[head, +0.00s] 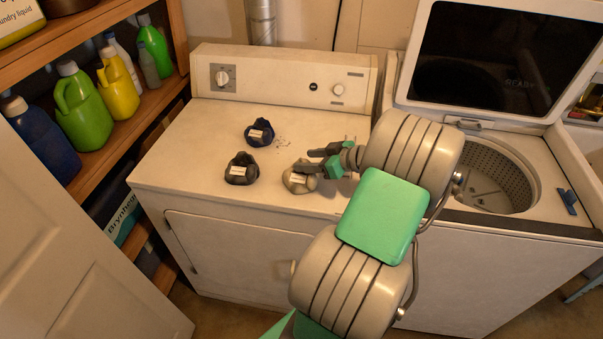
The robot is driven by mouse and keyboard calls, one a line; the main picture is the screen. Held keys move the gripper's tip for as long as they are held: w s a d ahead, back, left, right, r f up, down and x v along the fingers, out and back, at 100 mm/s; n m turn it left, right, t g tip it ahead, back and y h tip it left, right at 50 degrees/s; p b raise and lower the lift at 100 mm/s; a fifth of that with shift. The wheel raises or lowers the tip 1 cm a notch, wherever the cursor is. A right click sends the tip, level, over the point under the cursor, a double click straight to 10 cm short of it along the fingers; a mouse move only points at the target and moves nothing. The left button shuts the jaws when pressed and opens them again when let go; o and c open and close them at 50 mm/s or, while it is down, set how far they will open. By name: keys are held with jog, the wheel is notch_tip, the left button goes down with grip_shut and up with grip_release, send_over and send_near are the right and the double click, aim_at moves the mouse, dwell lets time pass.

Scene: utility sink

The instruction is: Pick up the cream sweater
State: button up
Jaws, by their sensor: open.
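The cream sweater (297,180) is a small beige bundle with a white label. It lies on top of the white dryer (205,145), near its front edge. My gripper (312,162) is open, with its dark fingers pointing left just above or beside the bundle's upper right. I cannot tell whether the fingers touch it. Part of the bundle's right side is hidden behind the gripper.
A dark blue bundle (259,132) and a black bundle (241,169) lie nearby on the dryer. An open washer (500,178) stands at the right with its lid up. A wooden shelf (150,100) with several bottles is at the left.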

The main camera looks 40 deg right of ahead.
grip_shut()
dwell(0.3)
dwell(1.0)
